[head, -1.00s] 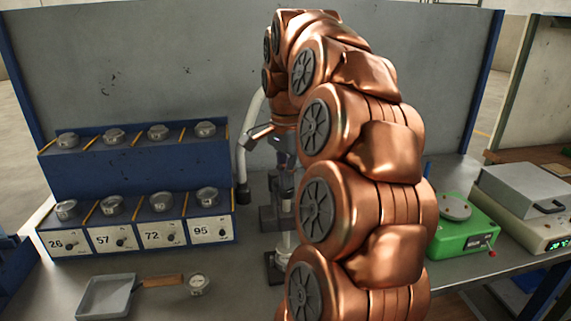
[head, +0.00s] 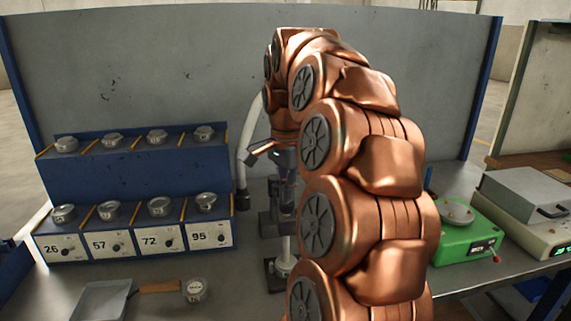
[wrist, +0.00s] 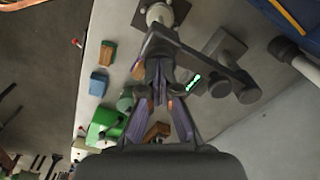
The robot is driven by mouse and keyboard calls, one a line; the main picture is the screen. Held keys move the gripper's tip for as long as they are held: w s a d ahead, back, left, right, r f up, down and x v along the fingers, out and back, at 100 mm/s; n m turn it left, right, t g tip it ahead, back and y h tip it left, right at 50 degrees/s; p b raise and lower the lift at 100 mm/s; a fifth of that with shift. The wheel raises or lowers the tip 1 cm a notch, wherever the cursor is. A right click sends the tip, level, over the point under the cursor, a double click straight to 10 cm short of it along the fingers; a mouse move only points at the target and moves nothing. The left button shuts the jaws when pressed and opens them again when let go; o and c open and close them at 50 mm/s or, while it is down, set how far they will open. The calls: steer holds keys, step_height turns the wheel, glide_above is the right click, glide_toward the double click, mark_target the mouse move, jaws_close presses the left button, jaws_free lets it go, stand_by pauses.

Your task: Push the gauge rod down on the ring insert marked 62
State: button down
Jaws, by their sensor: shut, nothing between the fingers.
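In the wrist view my gripper (wrist: 160,98) is shut, with its fingertips against or just in front of a dark gauge stand (wrist: 215,68). A pale round fitting (wrist: 158,14) shows at the top of that view. In the head view the stand (head: 270,222) is partly hidden by my copper arm, and a silver round piece (head: 285,263) sits on its base. I cannot make out a mark 62 on it. I cannot tell the gauge rod apart from the stand's column, nor whether my fingers touch it.
A blue rack (head: 135,180) at left holds several metal ring inserts over labels 26, 57, 72 and 95. A loose round piece (head: 195,290) and a grey pan (head: 100,300) lie in front. A green device (head: 462,235) stands at right.

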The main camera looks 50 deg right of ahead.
steer(key=shift+r, duration=0.1)
steer(key=shift+r+p, duration=1.1)
steer(key=shift+r, duration=2.35)
steer(key=shift+a, duration=0.1)
steer(key=s+a+f+n, duration=0.1)
steer(key=a+f+n, duration=0.35)
steer(key=a, duration=0.35)
steer(key=s+a+f+n, duration=0.25)
steer(key=a+n, duration=0.35)
steer(key=a, duration=0.3)
steer(key=s+a+f+n+g, duration=0.1)
steer(key=s+a+f+n, duration=0.8)
steer(key=s+f, duration=0.4)
steer(key=shift+s+a+f+g, duration=0.4)
steer(key=shift+a+f, duration=0.1)
steer(key=shift+a, duration=0.25)
